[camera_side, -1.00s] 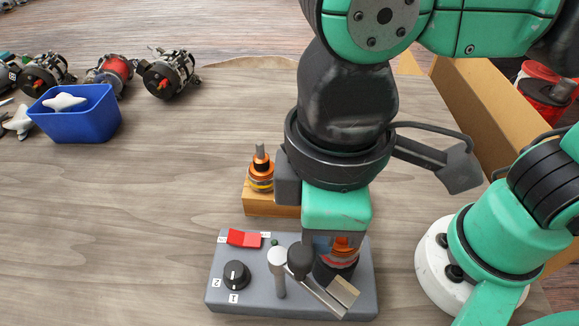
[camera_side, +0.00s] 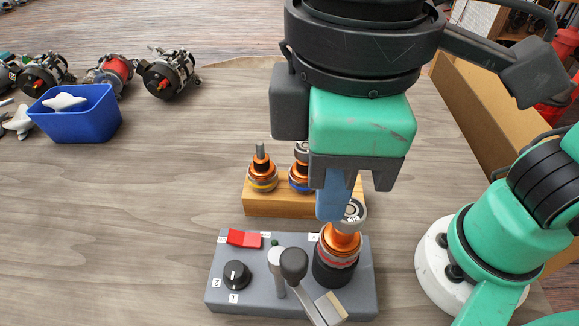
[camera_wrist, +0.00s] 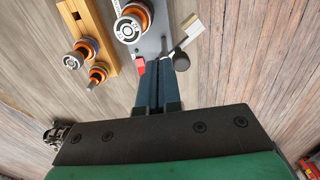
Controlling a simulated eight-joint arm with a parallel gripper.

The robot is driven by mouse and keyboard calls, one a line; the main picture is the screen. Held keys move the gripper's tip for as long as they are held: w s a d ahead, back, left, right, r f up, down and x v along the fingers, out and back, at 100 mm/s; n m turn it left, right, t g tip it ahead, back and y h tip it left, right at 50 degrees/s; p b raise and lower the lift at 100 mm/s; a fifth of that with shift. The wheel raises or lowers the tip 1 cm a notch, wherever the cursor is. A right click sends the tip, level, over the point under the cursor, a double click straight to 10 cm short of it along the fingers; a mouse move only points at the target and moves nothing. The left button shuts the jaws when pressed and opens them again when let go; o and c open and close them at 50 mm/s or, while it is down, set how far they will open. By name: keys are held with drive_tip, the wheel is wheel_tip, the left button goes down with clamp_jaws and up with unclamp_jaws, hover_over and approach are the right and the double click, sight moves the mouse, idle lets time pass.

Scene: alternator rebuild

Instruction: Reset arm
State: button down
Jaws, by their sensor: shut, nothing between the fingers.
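My gripper (camera_side: 334,205) is raised above the grey test fixture (camera_side: 222,290), with its blue fingers together and empty. In the wrist view the closed fingers (camera_wrist: 158,82) point toward the fixture. A copper-orange rotor (camera_side: 340,243) with a bearing on top stands upright in the fixture's black holder, just below and beside the fingertips. The same rotor shows in the wrist view (camera_wrist: 130,25). A lever with a dark knob (camera_side: 293,263) and a tan pad (camera_side: 331,306) stands in front of the rotor.
A wooden block (camera_side: 283,207) behind the fixture holds two more rotors. A blue bin (camera_side: 75,125) with a white part and several alternators are at the far left. A cardboard box (camera_side: 488,120) stands at the right. The table's left middle is clear.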

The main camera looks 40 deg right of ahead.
drive_tip(key=shift+r, duration=0.55)
drive_tip(key=w+d+f+m+t, duration=0.3)
drive_tip(key=w+d+f+m, duration=0.1)
drive_tip(key=d, duration=0.6)
drive_tip(key=w+d+f+m+t, duration=0.4)
drive_tip(key=w+d+f+m, duration=0.1)
drive_tip(key=w+d, duration=0.4)
drive_tip(key=shift+w+d+f, duration=0.25)
drive_tip(key=shift+d+f, duration=0.1)
drive_tip(key=shift+f, duration=0.1)
